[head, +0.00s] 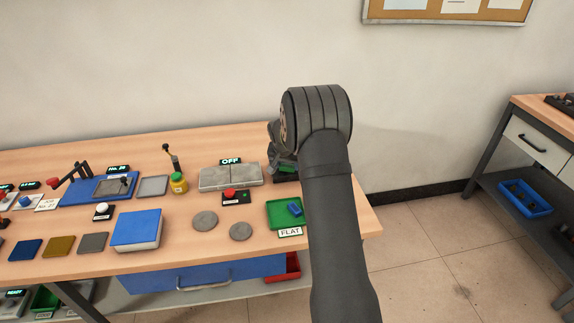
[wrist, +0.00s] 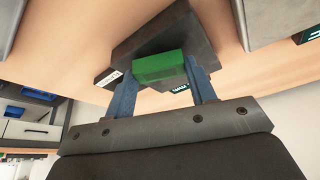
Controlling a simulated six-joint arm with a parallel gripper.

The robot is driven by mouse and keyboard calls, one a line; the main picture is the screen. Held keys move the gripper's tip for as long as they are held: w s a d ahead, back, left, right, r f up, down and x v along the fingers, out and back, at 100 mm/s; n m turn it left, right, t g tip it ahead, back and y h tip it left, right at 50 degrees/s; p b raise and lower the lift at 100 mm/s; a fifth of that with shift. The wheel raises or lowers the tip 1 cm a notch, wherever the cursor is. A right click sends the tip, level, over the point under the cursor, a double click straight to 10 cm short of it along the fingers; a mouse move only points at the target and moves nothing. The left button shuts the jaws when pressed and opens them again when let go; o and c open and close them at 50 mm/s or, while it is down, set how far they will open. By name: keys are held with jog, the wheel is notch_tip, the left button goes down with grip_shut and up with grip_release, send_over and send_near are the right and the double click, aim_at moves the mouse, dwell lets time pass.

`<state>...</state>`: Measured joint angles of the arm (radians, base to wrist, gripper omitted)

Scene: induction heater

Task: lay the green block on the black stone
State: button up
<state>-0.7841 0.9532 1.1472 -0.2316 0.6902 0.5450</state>
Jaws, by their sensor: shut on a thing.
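The green block (wrist: 158,68) is between the two fingers of my gripper (wrist: 163,84) in the wrist view. The gripper is shut on it. Behind the block in that view is the black stone (wrist: 150,35), a dark slab on the wooden table. The block overlaps the stone's near edge in the picture; I cannot tell whether they touch. In the head view, my arm hides most of the stone, the block and the fingers at the table's back right.
In the head view, grey plates (head: 230,177) under an OFF display lie left of my gripper. A red button (head: 230,193) stands before them. A green tray (head: 280,222) labelled FLAT holds a small blue block (head: 294,209). Two grey discs (head: 205,221) lie nearby.

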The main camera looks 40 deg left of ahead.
aim_at(287, 166)
jog(key=shift+f, duration=0.2)
jog(key=o, duration=1.1)
jog(key=shift+f, duration=0.1)
jog(key=v, duration=1.2)
jog(key=x, duration=1.2)
notch_tip(287, 166, up, 2)
jog(key=shift+r, duration=0.8)
